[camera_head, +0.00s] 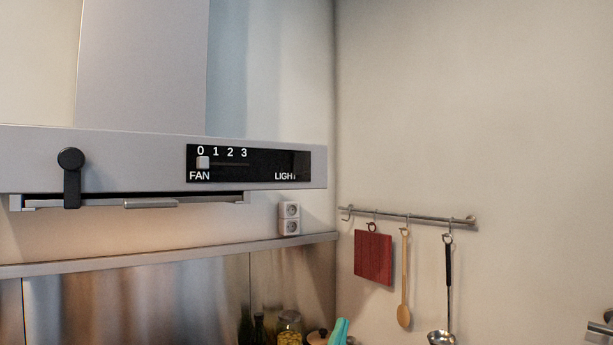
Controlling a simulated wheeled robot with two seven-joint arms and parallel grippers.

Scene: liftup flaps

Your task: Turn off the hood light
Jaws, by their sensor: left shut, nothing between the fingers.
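The range hood (130,150) fills the left side of the head view. Its black control panel (250,163) has a FAN scale from 0 to 3, with the pale fan slider (203,162) under 0. The LIGHT label (285,176) is at the panel's right end, its last letter partly lost in the dark. I cannot make out the light switch or its position. The wall below the hood looks warmly lit. A turquoise tip at the bottom edge appears to be my left gripper (338,332), shut, below the panel and apart from it. My right gripper is out of view.
A black hook-like part (71,180) hangs over the hood's front left. A double socket (289,218) is under the hood. A rail (410,215) holds a red board (373,258), wooden spoon (404,285) and ladle (446,280). Jars (290,330) stand below. Space before the panel is clear.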

